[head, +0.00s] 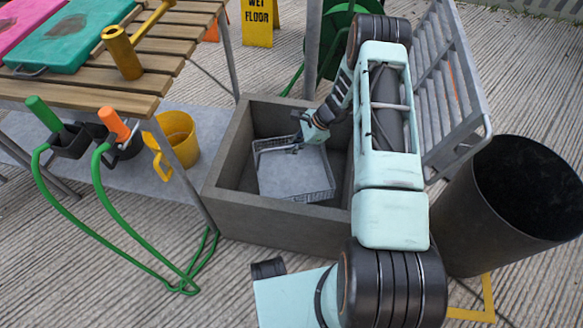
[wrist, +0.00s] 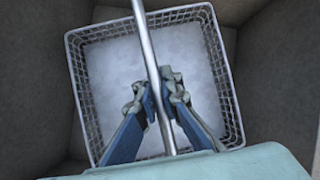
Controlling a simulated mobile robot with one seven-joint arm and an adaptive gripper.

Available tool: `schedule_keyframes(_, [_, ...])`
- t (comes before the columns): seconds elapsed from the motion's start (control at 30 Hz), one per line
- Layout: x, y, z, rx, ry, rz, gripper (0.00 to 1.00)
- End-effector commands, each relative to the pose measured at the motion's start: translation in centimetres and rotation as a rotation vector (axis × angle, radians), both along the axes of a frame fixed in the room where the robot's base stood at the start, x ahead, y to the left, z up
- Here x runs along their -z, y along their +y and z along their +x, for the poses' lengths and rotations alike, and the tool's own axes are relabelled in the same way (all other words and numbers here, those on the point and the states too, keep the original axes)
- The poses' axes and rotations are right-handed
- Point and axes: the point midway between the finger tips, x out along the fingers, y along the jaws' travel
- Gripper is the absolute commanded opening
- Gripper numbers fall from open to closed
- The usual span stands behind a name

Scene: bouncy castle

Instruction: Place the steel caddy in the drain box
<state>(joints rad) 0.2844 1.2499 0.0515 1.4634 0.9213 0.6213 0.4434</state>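The steel caddy (head: 290,178) is a grey wire-mesh basket with a pale flat floor and a bar handle. It is inside the drain box (head: 270,213), a grey open-topped box on the ground, and sits turned slightly against the walls. Whether its base touches the box floor cannot be told. My gripper (head: 300,141) reaches down into the box. In the wrist view, my gripper's fingers (wrist: 161,97) close in on both sides of the handle bar (wrist: 146,45), above the caddy's mesh rim (wrist: 237,95). The caddy looks empty.
A slatted table (head: 150,45) with a teal case (head: 75,35) stands at left. A metal rack (head: 450,90) and a dark bin (head: 520,200) stand at right.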

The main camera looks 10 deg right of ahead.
Motion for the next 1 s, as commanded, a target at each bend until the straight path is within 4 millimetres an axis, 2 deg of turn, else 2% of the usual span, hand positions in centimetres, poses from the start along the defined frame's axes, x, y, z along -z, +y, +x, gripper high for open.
schedule_keyframes(0.03, [1.1,0.0,0.1,0.000,-0.001,0.001,0.00])
schedule_keyframes(0.27, [2.8,0.0,0.1,-0.001,-0.002,0.001,0.00])
schedule_keyframes(0.5, [5.9,0.0,0.1,-0.001,-0.002,0.001,0.00])
schedule_keyframes(0.87, [6.1,0.0,0.1,-0.001,-0.003,0.001,0.00])
schedule_keyframes(0.9, [6.1,0.0,0.0,-0.001,-0.002,0.000,0.08])
schedule_keyframes(1.0, [6.1,0.0,0.0,0.000,-0.001,0.000,0.19])
